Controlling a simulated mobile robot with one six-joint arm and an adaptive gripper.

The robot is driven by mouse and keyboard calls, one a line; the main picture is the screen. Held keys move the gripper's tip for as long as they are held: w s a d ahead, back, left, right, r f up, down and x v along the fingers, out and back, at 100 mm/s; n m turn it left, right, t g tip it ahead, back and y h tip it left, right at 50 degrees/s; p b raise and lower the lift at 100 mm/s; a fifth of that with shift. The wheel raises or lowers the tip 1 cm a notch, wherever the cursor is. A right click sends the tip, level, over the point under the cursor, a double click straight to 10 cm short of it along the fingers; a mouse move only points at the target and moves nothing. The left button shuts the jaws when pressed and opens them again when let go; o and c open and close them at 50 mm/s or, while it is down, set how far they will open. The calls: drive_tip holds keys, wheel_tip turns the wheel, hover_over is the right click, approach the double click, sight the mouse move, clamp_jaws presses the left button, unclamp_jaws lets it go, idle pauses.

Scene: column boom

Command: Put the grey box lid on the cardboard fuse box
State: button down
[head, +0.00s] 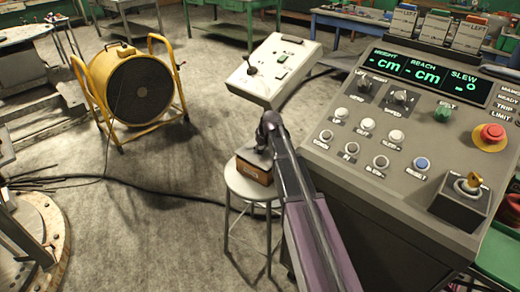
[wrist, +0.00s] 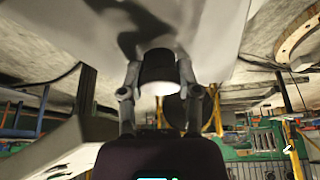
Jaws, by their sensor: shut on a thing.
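The cardboard fuse box (head: 254,174) is a small brown box on a round pale stool (head: 236,185), left of the control console in the head view. The grey box lid (head: 250,157) appears as a dark grey layer at the top of the box. I cannot tell whether it touches the box or sits slightly above it. My gripper (head: 262,143) is directly over the box, pointing down, and hides part of the lid. In the wrist view my gripper (wrist: 158,82) has its two fingers closed on a dark round piece, seemingly the lid's knob.
The large control console (head: 400,150) stands close on the right. A tilted pale control box (head: 272,70) stands behind the stool. A yellow-framed drum (head: 130,85) is at the left. A dark cable (head: 130,185) crosses the floor, otherwise mostly clear left of the stool.

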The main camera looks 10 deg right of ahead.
drive_tip(key=shift+f+b, duration=0.65)
idle(0.6)
drive_tip(key=shift+c, duration=1.2)
unclamp_jaws()
drive_tip(key=shift+r, duration=0.1)
